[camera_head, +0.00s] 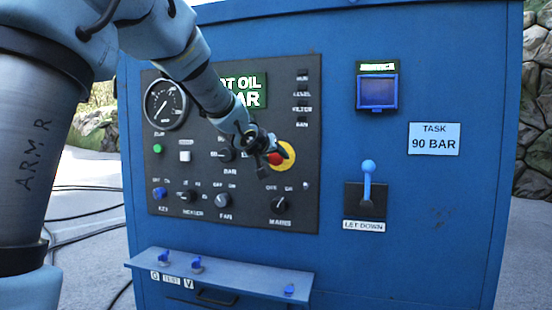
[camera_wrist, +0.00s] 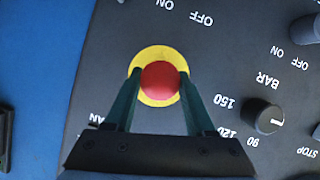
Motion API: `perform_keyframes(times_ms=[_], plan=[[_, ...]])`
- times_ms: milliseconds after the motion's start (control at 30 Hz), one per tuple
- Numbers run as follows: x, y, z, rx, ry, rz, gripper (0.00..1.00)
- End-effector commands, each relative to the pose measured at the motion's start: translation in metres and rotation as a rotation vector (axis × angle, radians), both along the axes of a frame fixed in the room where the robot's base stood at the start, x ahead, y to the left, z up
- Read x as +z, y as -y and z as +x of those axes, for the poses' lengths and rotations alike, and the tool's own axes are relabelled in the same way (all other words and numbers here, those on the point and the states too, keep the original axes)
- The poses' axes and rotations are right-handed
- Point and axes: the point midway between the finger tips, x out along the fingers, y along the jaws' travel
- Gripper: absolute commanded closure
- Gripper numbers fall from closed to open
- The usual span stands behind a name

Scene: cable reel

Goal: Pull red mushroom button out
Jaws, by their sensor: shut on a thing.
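The red mushroom button (camera_wrist: 160,81) sits on a yellow round plate (camera_wrist: 143,61) on the dark control panel. In the head view the red button (camera_head: 276,158) and its yellow plate (camera_head: 288,155) show at the right part of the panel, partly covered by my gripper (camera_head: 270,155). In the wrist view my gripper (camera_wrist: 157,80) has one green finger on each side of the red button, and the fingers are shut on it. How far the button stands out from the panel I cannot tell.
The black BAR knob (camera_wrist: 264,116) is right of the button in the wrist view. In the head view a blue lever (camera_head: 368,178) stands right of the panel, the MAINS knob (camera_head: 279,204) sits below the button, and a narrow shelf (camera_head: 240,278) juts out lower down.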

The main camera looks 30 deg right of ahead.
Motion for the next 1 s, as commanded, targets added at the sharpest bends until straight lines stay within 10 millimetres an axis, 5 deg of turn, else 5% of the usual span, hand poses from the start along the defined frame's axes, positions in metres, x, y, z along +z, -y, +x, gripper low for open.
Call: perform_keyframes(times_ms=[300, 667, 1000], plan=[[-0.001, -0.001, -0.001, 0.001, -0.002, 0.003, 0.15], [0.004, -0.007, -0.006, 0.001, -0.001, 0.002, 0.15], [0.029, -0.052, -0.044, 0.002, 0.000, 0.003, 0.15]])
